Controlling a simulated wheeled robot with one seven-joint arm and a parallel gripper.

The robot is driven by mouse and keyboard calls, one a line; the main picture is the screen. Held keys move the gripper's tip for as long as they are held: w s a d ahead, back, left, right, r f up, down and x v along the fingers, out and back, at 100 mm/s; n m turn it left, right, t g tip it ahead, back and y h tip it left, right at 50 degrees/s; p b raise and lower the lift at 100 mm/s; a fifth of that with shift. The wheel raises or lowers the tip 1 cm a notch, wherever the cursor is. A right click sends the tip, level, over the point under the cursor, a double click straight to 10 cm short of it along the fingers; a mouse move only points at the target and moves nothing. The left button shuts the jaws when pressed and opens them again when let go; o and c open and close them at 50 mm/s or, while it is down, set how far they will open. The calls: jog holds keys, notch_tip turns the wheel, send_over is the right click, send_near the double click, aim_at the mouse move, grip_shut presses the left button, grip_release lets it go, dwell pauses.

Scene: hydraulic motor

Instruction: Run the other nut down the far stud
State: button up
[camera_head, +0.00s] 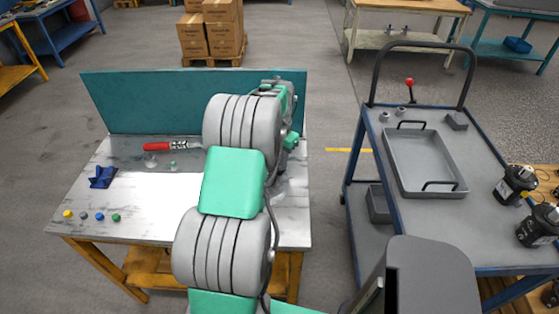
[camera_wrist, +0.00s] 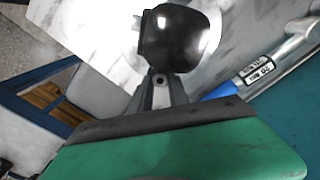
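My gripper (camera_wrist: 162,88) shows in the wrist view as dark grey fingers beyond the green wrist housing. A dark, glossy rounded part (camera_wrist: 175,38) lies right at or beyond the fingertips; I cannot tell whether they hold it or merely overlap it in view. The fingertips and any gap between them are hidden. In the head view my arm covers the middle of the bench and hides the gripper. I cannot make out a stud or a nut with certainty in either view.
The workbench (camera_head: 130,212) has a teal back panel (camera_head: 150,100), a red-handled tool (camera_head: 158,147), a blue cloth (camera_head: 102,177) and several coloured caps. At right, the cart (camera_head: 375,152) carries a grey tray (camera_head: 399,170), small grey pieces (camera_head: 385,116) and dark motor-like units (camera_head: 516,184).

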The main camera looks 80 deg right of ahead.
grip_shut()
jog(key=m, duration=0.5)
jog(key=shift+m, duration=0.4)
jog(key=m, duration=0.4)
jog(key=shift+f+m, duration=0.1)
jog(key=shift+m, duration=0.2)
jog(key=shift+o, duration=2.3)
grip_release()
